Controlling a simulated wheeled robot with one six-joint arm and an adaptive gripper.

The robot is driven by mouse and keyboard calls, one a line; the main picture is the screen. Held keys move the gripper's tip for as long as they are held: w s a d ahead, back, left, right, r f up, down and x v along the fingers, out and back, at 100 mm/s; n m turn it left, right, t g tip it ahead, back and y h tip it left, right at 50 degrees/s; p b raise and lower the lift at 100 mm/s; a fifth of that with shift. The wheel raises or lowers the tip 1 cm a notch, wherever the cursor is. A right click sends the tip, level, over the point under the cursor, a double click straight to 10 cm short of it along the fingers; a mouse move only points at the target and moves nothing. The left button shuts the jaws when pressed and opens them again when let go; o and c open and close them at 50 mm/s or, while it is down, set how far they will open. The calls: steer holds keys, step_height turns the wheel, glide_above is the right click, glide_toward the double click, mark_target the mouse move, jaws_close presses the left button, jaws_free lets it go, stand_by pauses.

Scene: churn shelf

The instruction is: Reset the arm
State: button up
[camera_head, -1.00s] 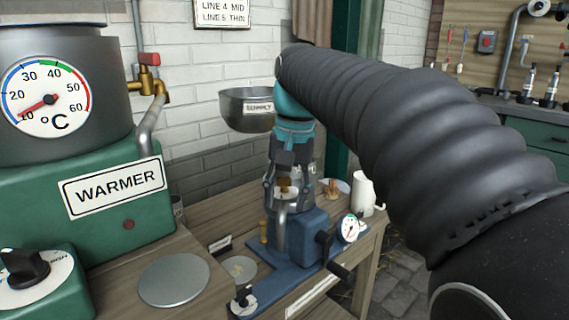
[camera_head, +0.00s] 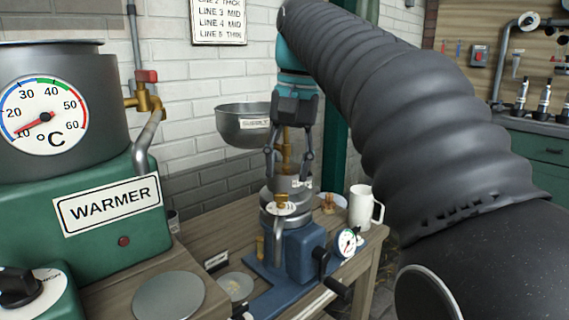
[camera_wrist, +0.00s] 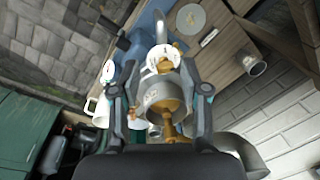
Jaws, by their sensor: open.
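My gripper (camera_head: 289,160) hangs downward above the blue churn machine (camera_head: 303,250) on the wooden bench. Its two fingers are spread apart, and nothing is clearly held between them. A brass post shows behind or between the fingers. The machine has a steel bowl on top, a brass tap, a spout, a side crank and a small round gauge (camera_head: 346,242). In the wrist view the fingers (camera_wrist: 160,98) frame the steel bowl and brass parts from above. Whether the fingertips touch the bowl cannot be told.
A green warmer (camera_head: 113,198) with a large temperature dial stands at the left. A steel hopper bowl (camera_head: 243,126) is by the wall behind my gripper. A white jug (camera_head: 361,206) stands right of the machine. A round plate (camera_head: 168,297) lies on the near bench.

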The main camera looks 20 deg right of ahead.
steer(key=s+f+n+t, duration=0.1)
steer(key=s+f, duration=0.4)
steer(key=f, duration=0.3)
steer(key=s+f+n+t, duration=0.1)
steer(key=s+f+t, duration=0.1)
steer(key=s+f, duration=0.3)
steer(key=s+d+f+n+t+h, duration=0.1)
steer(key=s+f, duration=0.5)
steer(key=f, duration=0.6)
steer(key=shift+n+t, duration=0.6)
